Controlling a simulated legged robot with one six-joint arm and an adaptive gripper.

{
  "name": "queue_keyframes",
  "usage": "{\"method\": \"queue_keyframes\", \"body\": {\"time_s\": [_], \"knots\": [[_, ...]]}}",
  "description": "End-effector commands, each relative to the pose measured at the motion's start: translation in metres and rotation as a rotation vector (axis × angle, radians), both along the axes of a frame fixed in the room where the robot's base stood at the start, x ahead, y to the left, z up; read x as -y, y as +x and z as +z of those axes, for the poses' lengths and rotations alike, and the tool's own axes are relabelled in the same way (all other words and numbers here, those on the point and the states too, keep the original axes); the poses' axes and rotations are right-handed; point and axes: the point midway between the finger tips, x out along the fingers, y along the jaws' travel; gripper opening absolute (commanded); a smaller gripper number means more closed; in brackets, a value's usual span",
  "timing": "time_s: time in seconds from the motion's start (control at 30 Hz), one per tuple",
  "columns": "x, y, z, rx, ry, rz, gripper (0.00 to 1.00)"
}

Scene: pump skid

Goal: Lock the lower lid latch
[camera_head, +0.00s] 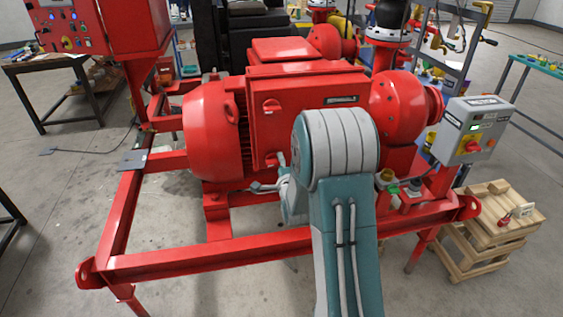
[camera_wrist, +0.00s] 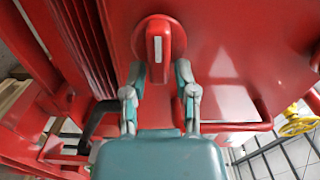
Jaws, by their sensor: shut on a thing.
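The lower lid latch (camera_wrist: 158,42) is a round red knob with a raised handle and a white mark, on the red box lid. In the wrist view its handle runs up and down the picture. My gripper (camera_wrist: 160,70) has one finger on each side of the handle's lower end and is shut on it. In the head view the lower latch (camera_head: 271,160) shows at the lower front of the red box (camera_head: 290,125), partly hidden by my arm. The upper latch (camera_head: 271,105) sits above it. My gripper is mostly hidden there.
The red ribbed motor (camera_head: 208,130) is left of the box, and the round pump casing (camera_head: 398,105) is right. A grey switch box (camera_head: 472,130) stands at the right. The red skid frame (camera_head: 200,260) runs along the front. A wooden crate (camera_head: 490,235) is at the right.

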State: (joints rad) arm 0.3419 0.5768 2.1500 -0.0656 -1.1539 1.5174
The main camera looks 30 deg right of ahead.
Motion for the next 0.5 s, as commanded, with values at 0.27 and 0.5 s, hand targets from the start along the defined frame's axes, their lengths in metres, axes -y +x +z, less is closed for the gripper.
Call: {"method": "queue_keyframes", "body": {"time_s": [0.27, 0.5], "knots": [[-0.0043, 0.0038, -0.0027, 0.017, 0.075, 0.014, 0.00], [-0.0044, 0.0036, -0.0026, 0.023, 0.090, 0.014, 0.00]]}}
